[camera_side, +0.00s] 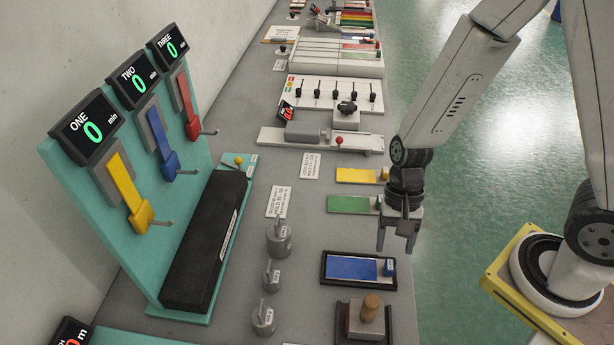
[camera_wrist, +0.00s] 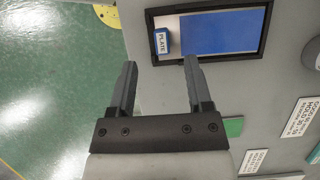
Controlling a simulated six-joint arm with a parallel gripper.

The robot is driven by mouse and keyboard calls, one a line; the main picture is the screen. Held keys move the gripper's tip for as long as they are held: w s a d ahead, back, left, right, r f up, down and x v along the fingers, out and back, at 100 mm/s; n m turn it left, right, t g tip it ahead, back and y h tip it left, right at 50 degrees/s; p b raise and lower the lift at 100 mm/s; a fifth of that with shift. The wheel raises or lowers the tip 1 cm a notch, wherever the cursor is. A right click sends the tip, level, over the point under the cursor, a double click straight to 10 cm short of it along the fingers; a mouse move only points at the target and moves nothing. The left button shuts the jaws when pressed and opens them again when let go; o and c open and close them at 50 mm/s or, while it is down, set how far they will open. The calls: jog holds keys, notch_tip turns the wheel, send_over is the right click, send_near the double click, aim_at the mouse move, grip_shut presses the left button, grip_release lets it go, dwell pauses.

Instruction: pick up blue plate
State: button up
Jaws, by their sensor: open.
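The blue plate (camera_side: 352,268) lies flat in a black-rimmed tray (camera_side: 326,283) on the grey bench in the side view. It also shows in the wrist view (camera_wrist: 222,32), at the top. A small blue block (camera_wrist: 161,41) labelled "PLATE" sits at one end of it, over a silver strip. My gripper (camera_side: 397,242) is open and empty, pointing down above the bench edge, apart from the plate. In the wrist view its two fingers (camera_wrist: 160,75) stand apart just short of the tray, with nothing between them.
A green plate (camera_side: 352,205) and a yellow plate (camera_side: 357,175) lie behind the tray. A wooden-knobbed stamp (camera_side: 369,310) stands in front. The bench's right edge drops to the floor.

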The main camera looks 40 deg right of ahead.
aim_at(390, 263)
jog(key=shift+x, duration=2.5)
jog(key=shift+w, duration=0.15)
grip_shut()
